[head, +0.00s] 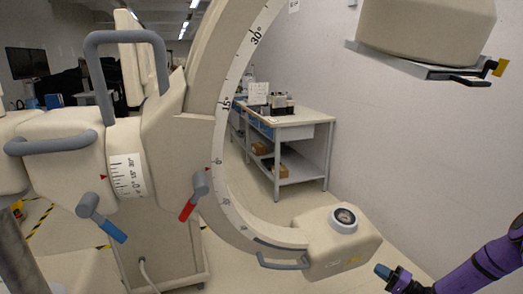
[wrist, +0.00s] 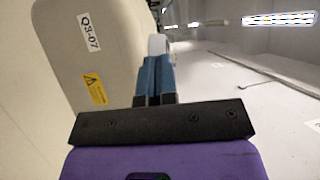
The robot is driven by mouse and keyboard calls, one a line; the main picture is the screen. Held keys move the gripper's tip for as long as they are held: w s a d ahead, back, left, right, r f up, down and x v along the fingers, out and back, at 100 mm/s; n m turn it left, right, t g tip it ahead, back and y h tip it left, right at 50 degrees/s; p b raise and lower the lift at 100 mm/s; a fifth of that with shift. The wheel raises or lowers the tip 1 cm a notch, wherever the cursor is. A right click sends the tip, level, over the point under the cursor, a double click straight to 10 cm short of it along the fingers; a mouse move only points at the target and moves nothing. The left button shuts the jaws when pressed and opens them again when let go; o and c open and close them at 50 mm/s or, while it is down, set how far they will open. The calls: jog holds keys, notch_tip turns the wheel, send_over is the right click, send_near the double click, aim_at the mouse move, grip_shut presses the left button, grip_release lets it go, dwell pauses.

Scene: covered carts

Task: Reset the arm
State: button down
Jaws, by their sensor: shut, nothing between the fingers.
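A beige C-shaped arm (head: 222,120) with a degree scale curves through the middle of the head view. Its lower end carries a box (head: 335,242) with a round dark dial and a grey handle. Its upper end is out of view. My gripper (head: 382,270) is at the lower right of the head view, apart from the box and right of it. In the wrist view the blue fingers (wrist: 156,72) are together with nothing between them. A beige housing labelled Q3-07 (wrist: 85,50) stands to their left. A blue lever (head: 103,222) and a red lever (head: 193,196) sit on the machine body.
A beige head (head: 425,28) with a flat plate and yellow-tipped lever hangs at the upper right. A grey workbench (head: 290,125) with small items stands behind the C-shaped arm. Grey handles (head: 127,42) stick out on the left. A white wall bounds the right side.

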jog(key=s+a+r+n+g+h, duration=0.25)
jog(key=a+r+g, duration=0.2)
jog(key=r, duration=0.75)
jog(key=s+a+r+n+g+h, duration=0.1)
jog(key=s+a+r+n+g, duration=0.3)
jog(key=r, duration=0.8)
jog(key=s+a+r+n+g+h, duration=0.15)
jog(key=s+a+r+g, duration=0.35)
jog(key=r, duration=0.6)
jog(key=s+r+t+h, duration=0.2)
jog(key=s+r+h, duration=0.2)
jog(key=s+r, duration=0.5)
jog(key=s+r+t+h, duration=0.3)
jog(key=s+r, duration=0.6)
jog(key=s, duration=0.8)
jog(key=shift+s+d+r+h, duration=0.15)
jog(key=shift+d+h, duration=0.1)
jog(key=shift+h, duration=0.95)
